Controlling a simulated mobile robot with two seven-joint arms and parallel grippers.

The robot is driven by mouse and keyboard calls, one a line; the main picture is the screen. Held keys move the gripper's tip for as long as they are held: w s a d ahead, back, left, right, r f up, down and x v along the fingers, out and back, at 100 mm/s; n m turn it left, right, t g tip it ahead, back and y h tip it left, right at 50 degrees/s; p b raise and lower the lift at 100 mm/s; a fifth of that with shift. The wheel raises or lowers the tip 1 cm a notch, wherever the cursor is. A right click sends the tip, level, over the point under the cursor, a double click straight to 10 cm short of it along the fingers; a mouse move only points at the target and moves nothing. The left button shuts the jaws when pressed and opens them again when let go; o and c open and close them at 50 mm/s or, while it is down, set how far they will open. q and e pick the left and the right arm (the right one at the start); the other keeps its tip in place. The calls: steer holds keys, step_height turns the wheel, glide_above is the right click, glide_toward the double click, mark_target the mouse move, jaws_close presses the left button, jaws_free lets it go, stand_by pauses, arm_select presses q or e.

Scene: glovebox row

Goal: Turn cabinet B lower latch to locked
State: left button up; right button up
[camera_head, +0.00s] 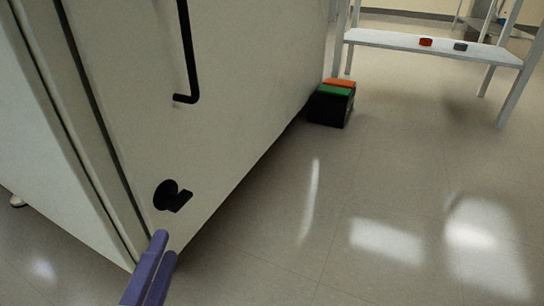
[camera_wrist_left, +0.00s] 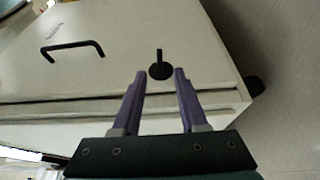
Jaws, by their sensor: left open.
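The lower latch (camera_head: 172,195) is a black round base with a short lever, low on the white cabinet door (camera_head: 235,75). In the head view its lever points to the right. In the left wrist view the latch (camera_wrist_left: 160,70) sits just beyond and between my fingertips. My left gripper (camera_head: 160,245) has purple fingers and comes up from below the latch, apart from it. In the left wrist view the left gripper (camera_wrist_left: 161,74) is open with nothing between its fingers. No cabinet letter is readable. My right gripper is not in view.
A black bar handle (camera_head: 188,60) stands out from the door above the latch. A black box with green and orange tops (camera_head: 332,103) stands on the floor beyond the cabinet. A white shelf (camera_head: 435,47) holds a red and a grey item. The floor at right is clear.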

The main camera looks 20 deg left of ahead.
mark_target(175, 212)
arm_select(q)
steer(key=b+x, duration=0.1)
steer(key=x, duration=0.2)
steer(key=b+x, duration=0.1)
steer(key=x, duration=0.2)
steer(key=b+x, duration=0.1)
steer(key=x, duration=0.2)
steer(key=shift+s+a, duration=0.15)
steer(key=shift+a, duration=0.2)
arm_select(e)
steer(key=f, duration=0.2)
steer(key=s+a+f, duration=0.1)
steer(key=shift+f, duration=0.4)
arm_select(q)
jaws_close()
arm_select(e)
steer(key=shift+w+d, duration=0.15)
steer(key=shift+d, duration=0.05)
